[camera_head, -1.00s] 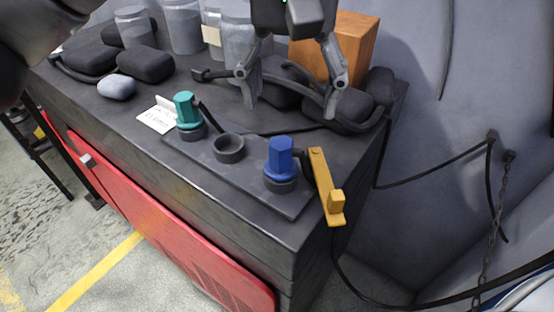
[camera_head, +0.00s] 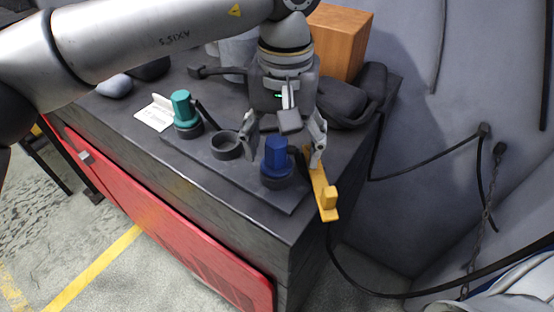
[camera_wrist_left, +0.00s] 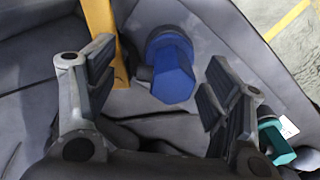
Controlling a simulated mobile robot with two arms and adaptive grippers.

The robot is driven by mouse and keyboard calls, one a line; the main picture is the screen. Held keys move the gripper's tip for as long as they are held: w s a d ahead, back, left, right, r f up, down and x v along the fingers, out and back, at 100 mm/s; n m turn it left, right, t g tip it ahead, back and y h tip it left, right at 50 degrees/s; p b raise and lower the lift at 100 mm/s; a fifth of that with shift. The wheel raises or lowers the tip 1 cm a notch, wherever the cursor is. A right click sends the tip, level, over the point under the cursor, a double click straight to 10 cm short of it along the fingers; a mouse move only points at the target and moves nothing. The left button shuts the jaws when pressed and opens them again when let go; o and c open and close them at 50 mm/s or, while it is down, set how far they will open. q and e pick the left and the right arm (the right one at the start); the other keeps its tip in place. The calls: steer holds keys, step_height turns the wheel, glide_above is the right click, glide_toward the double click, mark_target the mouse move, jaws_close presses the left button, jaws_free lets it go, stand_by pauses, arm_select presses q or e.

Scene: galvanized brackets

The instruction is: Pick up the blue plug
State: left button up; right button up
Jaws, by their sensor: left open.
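The blue plug (camera_head: 277,157) stands upright in the right-hand socket of a dark plate on the bench. It also shows in the left wrist view (camera_wrist_left: 173,75), beyond and between the fingers. My left gripper (camera_head: 283,150) is open, its two fingers spread to either side of the plug and slightly behind it in the head view. No contact is visible and nothing is held. In the left wrist view the open fingers (camera_wrist_left: 155,90) frame the plug with gaps on both sides. My right gripper is not in view.
A yellow lever (camera_head: 322,190) lies close to the right of the plug. An empty socket (camera_head: 226,146) and a teal plug (camera_head: 183,108) stand to the left. Behind are an orange-brown block (camera_head: 340,40) and dark padded items (camera_head: 345,100). The bench's front edge is near.

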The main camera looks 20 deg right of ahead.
arm_select(q)
steer(key=c, duration=1.3)
steer(key=shift+c, duration=0.2)
steer(key=shift+r, duration=0.1)
